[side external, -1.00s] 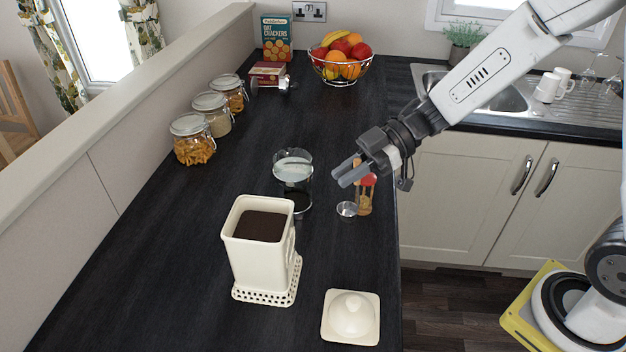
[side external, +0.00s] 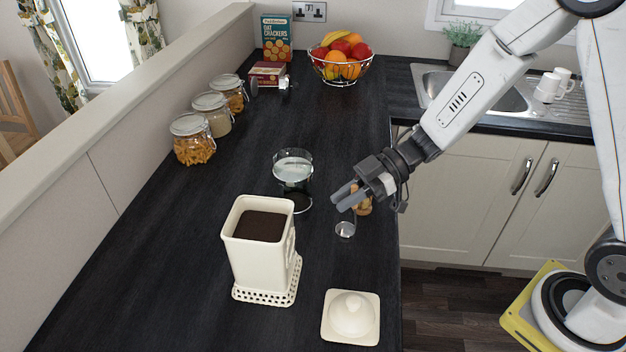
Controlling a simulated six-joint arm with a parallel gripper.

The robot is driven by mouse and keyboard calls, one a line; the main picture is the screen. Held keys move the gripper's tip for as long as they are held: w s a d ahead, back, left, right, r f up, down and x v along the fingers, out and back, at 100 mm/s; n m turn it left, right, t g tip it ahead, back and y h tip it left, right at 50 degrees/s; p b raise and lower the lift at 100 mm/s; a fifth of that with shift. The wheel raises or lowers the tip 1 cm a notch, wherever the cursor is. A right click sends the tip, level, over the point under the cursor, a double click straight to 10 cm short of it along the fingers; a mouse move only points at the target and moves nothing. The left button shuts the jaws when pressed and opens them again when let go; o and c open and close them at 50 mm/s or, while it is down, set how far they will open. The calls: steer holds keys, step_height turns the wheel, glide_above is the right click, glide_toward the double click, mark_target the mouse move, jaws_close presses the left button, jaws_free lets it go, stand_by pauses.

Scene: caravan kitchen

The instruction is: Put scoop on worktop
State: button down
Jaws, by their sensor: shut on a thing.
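A small scoop (side external: 345,230) with a round metal bowl hangs bowl-down below my gripper (side external: 346,199). My gripper is shut on its handle, which is mostly hidden by the fingers. The bowl is over the dark worktop (side external: 200,270) near its right edge; I cannot tell whether it touches the surface. A cream canister (side external: 262,272), open and filled with dark grounds, stands on a pierced cream base to the lower left of the scoop. Its cream lid (side external: 351,317) lies on the worktop in front.
A glass vessel (side external: 293,170) stands left of my gripper. Clip jars (side external: 193,148) line the left wall; a fruit bowl (side external: 340,75) stands at the back. The left middle of the worktop is clear.

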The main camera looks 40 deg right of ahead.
steer(key=shift+f, duration=1.8)
steer(key=shift+f, duration=0.1)
steer(key=c, duration=0.7)
jaws_free()
steer(key=shift+o, duration=0.2)
steer(key=v, duration=1.2)
steer(key=shift+r, duration=0.2)
steer(key=shift+w, duration=0.15)
